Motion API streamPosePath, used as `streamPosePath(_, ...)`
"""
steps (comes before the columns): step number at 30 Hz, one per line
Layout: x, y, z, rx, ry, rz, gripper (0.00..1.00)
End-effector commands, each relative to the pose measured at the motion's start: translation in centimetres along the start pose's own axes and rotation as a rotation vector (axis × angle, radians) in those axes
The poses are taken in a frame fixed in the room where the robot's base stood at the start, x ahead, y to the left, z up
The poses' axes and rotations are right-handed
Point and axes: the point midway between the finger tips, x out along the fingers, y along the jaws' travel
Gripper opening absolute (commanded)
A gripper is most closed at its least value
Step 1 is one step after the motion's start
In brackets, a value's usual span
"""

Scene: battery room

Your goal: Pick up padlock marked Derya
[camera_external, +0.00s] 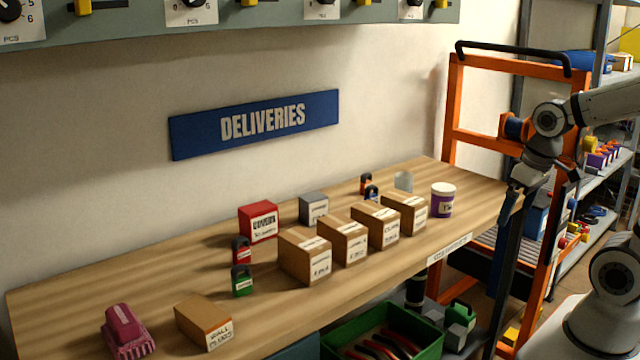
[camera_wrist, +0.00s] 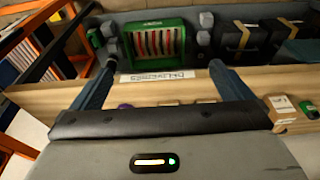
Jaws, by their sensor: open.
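Several small padlocks stand on the wooden bench: a red one (camera_external: 241,251) and a green one (camera_external: 242,281) at the front left, and an orange one (camera_external: 366,184) and a blue one (camera_external: 372,194) behind the cartons. Their labels are too small to read, so I cannot tell which is marked Derya. A green padlock (camera_wrist: 308,108) also shows at the right edge of the wrist view. My gripper (camera_external: 540,190) is open and empty, off the bench's right end in the external view, away from all the padlocks. Its spread fingers (camera_wrist: 160,75) show in the wrist view.
Several cartons (camera_external: 304,257) stand in a row on the bench (camera_external: 90,275), with a purple-and-white tub (camera_external: 443,200) at the right end. A red box (camera_external: 258,222) stands behind. A green crate (camera_external: 425,350) sits below the bench's front edge. An orange frame (camera_external: 452,110) stands right.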

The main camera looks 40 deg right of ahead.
Motion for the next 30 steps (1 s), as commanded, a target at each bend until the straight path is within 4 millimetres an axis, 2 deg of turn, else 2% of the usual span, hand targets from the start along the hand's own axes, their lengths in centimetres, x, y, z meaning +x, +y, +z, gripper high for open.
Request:
streamPosePath(2,0.0,0.0,0.0,0.0,0.0,0.0,0.92)
streamPosePath(13,0.0,0.0,0.0,0.0,0.0,0.0,0.62)
streamPosePath(21,-0.2,0.0,-0.4,0.001,-0.001,0.0,0.62)
streamPosePath(23,-0.5,0.0,-1.3,0.003,-0.002,0.0,0.62)
streamPosePath(26,-1.4,0.1,-4.2,0.009,-0.008,0.001,0.62)
streamPosePath(30,-2.2,0.2,-10.3,0.022,-0.02,0.003,0.62)
